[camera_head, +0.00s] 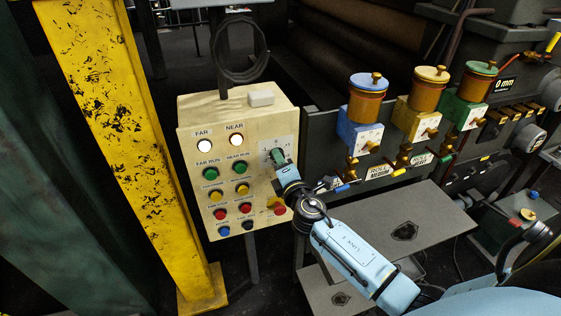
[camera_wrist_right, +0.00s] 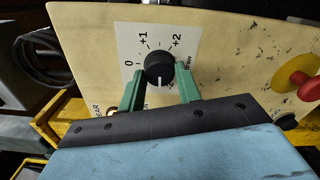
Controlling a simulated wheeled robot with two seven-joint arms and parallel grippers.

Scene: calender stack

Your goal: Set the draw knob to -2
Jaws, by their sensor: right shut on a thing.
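The draw knob (camera_wrist_right: 160,68) is a round black knob on a white dial plate (camera_wrist_right: 127,35) on the control panel. The marks 0, +1 and +2 show around it in the right wrist view; the far side of the scale is hidden by my gripper. The knob's white pointer line points down in that view, toward my gripper, away from those marks. My right gripper (camera_wrist_right: 160,88) has its green fingers on either side of the knob, shut on it. In the head view the right gripper (camera_head: 281,158) reaches the dial plate and covers the knob. My left gripper is not in view.
The beige panel (camera_head: 187,135) carries lit FAR and NEAR lamps, several coloured buttons and a red-and-yellow switch (camera_head: 277,206) just below my gripper. A yellow post (camera_head: 130,130) stands at left. Oil cups (camera_head: 367,100) and a grey plate (camera_head: 430,215) are at right.

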